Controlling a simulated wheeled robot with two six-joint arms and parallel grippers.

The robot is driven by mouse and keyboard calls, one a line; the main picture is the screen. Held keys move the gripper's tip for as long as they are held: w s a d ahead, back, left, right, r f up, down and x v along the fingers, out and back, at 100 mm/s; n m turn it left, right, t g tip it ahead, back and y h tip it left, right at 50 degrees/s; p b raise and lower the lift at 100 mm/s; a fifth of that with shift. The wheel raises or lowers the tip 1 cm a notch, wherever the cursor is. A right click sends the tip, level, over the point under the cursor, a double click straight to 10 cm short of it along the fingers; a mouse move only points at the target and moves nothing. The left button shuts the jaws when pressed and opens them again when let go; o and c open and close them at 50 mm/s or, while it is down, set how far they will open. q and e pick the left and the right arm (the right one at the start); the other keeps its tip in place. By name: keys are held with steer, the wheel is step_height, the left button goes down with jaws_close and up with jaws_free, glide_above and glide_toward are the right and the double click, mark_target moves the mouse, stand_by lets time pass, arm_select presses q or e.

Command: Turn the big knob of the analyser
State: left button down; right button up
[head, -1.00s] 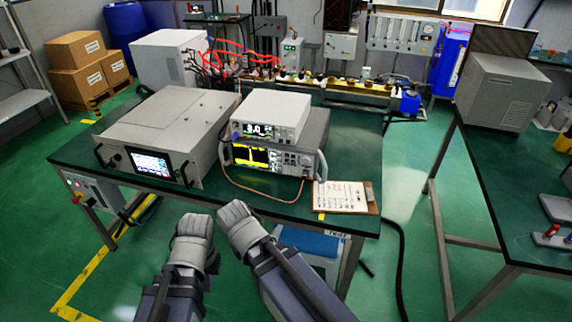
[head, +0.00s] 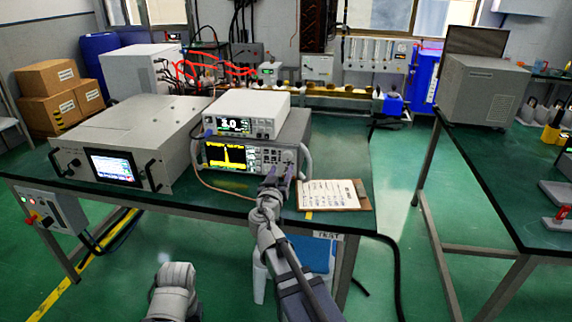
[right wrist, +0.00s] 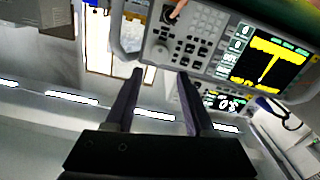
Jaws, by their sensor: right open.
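The analyser (head: 227,157) is the lower instrument on the bench, with a yellow trace on its dark screen. It also shows upside down in the right wrist view (right wrist: 217,66). Its big round grey knob (right wrist: 160,53) shows there on the panel beside the keys. My right gripper (head: 278,172) is in front of the right part of the analyser's panel. In the right wrist view its two dark fingers (right wrist: 160,73) are apart with nothing between them, and the knob appears just beyond the gap. In the head view the fingers partly hide the panel. My left gripper is out of view.
A white instrument (head: 250,110) sits on the analyser. A large grey unit (head: 140,140) with a screen stands to the left. A clipboard (head: 332,195) lies right of my gripper. An orange cable end (right wrist: 178,10) is plugged in near the knob. Analyser handles flank the panel.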

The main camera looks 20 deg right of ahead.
mark_target(287, 156)
steer(key=x, duration=0.7)
steer(key=shift+w+d, duration=0.25)
steer(key=shift+w, duration=0.1)
jaws_close()
